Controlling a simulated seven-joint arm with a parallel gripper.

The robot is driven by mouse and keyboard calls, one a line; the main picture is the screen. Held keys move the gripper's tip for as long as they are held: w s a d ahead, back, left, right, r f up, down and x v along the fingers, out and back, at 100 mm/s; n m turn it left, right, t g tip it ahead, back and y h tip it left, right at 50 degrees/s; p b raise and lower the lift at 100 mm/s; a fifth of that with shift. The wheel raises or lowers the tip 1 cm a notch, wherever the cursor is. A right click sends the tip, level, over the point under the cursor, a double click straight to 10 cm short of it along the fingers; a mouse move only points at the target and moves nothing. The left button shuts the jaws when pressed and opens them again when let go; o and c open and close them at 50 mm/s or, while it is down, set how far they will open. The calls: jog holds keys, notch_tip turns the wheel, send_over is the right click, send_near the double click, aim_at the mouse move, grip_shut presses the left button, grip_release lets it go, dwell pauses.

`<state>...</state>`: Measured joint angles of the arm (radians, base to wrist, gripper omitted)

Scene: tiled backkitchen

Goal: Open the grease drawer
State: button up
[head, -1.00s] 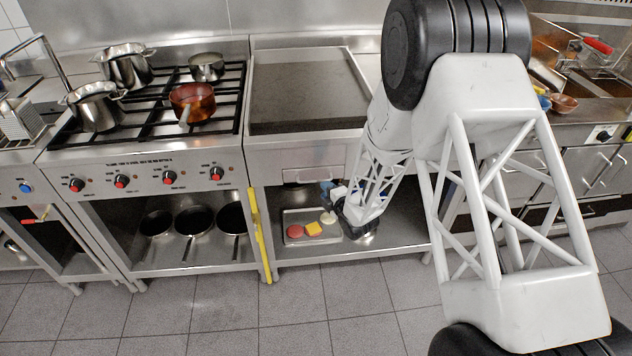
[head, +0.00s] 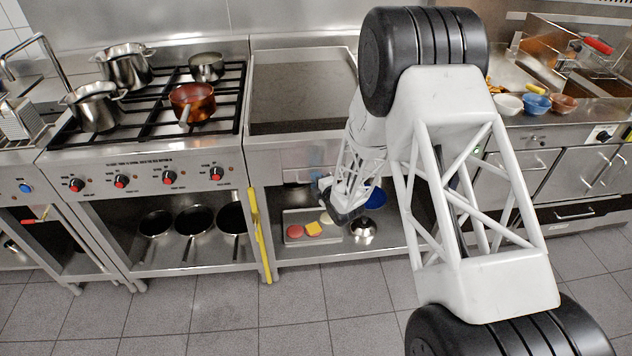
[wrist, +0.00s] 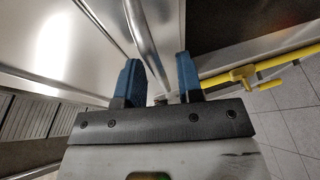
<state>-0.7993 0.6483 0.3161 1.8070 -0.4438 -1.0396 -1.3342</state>
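The grease drawer (head: 292,157) is the flat steel front under the griddle (head: 300,90), and it looks shut. Its bar handle (head: 294,176) is partly hidden by my arm in the head view. My gripper (head: 322,184) is just right of the handle's visible part. In the wrist view my gripper (wrist: 161,82) has two blue fingers standing apart. A round steel bar, apparently the handle (wrist: 143,35), runs down into the gap between them. I cannot tell whether either finger touches it.
A yellow pipe (head: 260,235) stands upright left of the griddle unit. On the shelf below are a tray (head: 290,239) with several food pieces, a steel dome (head: 363,232) and a blue bowl (head: 376,198). A stove (head: 150,110) with pots stands to the left.

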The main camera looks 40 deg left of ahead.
jog(key=shift+w+a+f, duration=0.1)
jog(key=shift+a, duration=0.15)
grip_shut()
dwell(0.4)
jog(key=s+d, duration=1.3)
dwell(0.3)
grip_release()
